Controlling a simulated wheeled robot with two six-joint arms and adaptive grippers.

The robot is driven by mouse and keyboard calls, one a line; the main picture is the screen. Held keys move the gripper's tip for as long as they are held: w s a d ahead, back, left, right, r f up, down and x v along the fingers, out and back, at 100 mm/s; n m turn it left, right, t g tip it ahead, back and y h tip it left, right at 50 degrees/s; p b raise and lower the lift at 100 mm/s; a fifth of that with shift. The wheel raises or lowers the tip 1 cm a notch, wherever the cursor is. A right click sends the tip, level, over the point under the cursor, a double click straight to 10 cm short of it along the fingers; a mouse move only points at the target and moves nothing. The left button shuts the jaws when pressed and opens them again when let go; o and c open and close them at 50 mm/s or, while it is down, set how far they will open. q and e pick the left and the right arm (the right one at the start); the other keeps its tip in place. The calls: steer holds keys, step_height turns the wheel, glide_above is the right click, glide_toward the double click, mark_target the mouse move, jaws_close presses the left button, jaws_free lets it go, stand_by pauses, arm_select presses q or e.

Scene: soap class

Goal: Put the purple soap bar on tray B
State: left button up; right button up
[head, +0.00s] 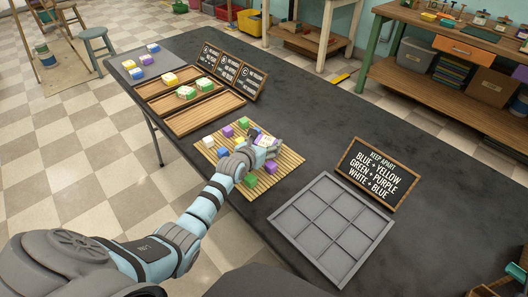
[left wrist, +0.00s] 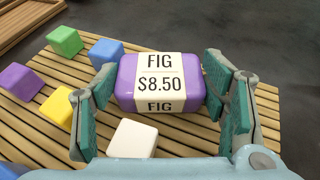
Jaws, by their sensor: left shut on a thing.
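The purple soap bar (left wrist: 127,83) has a cream label reading FIG $8.50. My left gripper (left wrist: 164,90) is shut on its two ends. In the head view the soap (head: 268,141) is largely hidden by the left gripper (head: 262,146), over the slatted bamboo mat; I cannot tell how high it is held. Three wooden trays stand in a row before lettered signs. The middle one, by the B sign (head: 228,74), is tray B (head: 213,90); green-and-white soaps sit in it.
Coloured cubes lie on the bamboo mat (head: 287,171). The near tray (head: 203,118) is empty and the far tray (head: 150,90) holds a yellow soap. A grey mat (head: 135,66) with soaps lies beyond. A grey grid tray (head: 330,228) and a KEEP APART sign (head: 379,174) stand right.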

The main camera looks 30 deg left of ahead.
arm_select(q)
steer(key=shift+f, duration=0.15)
steer(key=o, duration=1)
steer(key=shift+c, duration=0.2)
